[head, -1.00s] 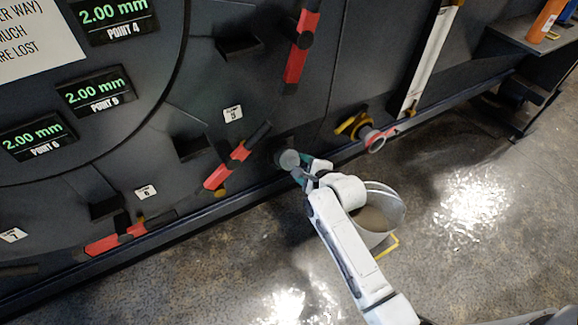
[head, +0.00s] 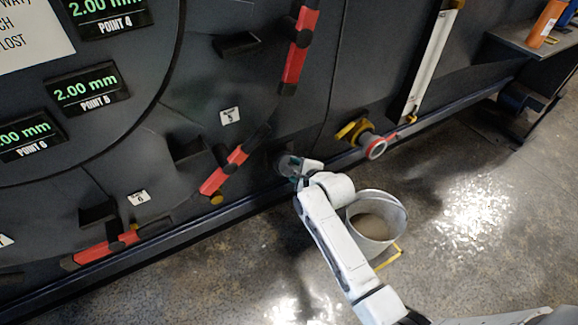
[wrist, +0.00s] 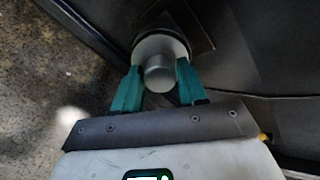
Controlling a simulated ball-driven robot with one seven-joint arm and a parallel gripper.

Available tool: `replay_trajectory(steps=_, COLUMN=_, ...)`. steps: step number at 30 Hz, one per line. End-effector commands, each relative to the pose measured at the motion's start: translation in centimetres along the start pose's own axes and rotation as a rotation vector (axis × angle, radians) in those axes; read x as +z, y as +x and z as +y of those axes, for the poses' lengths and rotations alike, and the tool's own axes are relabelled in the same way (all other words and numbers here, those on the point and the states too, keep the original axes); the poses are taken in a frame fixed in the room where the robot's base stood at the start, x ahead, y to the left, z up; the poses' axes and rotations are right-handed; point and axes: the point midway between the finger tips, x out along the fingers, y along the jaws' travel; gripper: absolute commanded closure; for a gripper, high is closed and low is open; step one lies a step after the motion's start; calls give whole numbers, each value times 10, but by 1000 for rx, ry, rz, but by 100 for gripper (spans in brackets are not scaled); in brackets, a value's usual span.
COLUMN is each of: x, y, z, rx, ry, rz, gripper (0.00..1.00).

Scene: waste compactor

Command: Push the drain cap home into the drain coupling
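The drain cap (wrist: 158,68) is a pale grey disc with a round knob facing my gripper; it also shows as a grey round shape in the head view (head: 283,164). My gripper (wrist: 160,72) has its two teal fingers closed on the knob's sides. Behind the disc is a dark round fitting on the wall; the disc hides its middle, so I cannot tell how deep the cap sits. I cannot tell which of these two is the drain coupling.
A grey bucket (head: 354,236) with brownish contents stands on the floor right of my arm. Red-handled levers (head: 224,170) line the dark wall to the left. A ledge (head: 225,210) runs along the wall's foot. The wet floor further right is clear.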

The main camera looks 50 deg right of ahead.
Motion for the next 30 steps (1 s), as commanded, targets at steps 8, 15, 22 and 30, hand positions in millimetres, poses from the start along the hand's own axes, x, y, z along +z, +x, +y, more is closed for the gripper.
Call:
replay_trajectory(steps=8, x=0, y=0, z=0, rx=0, ry=0, rz=0, gripper=86)
replay_trajectory(steps=15, x=0, y=0, z=-1, rx=-1, ry=0, rz=-1, gripper=98)
replay_trajectory(steps=22, x=1, y=-3, z=-1, rx=-1, ry=0, rz=-1, gripper=98)
replay_trajectory(steps=30, x=1, y=-5, z=-1, rx=-1, ry=-1, rz=-1, gripper=98)
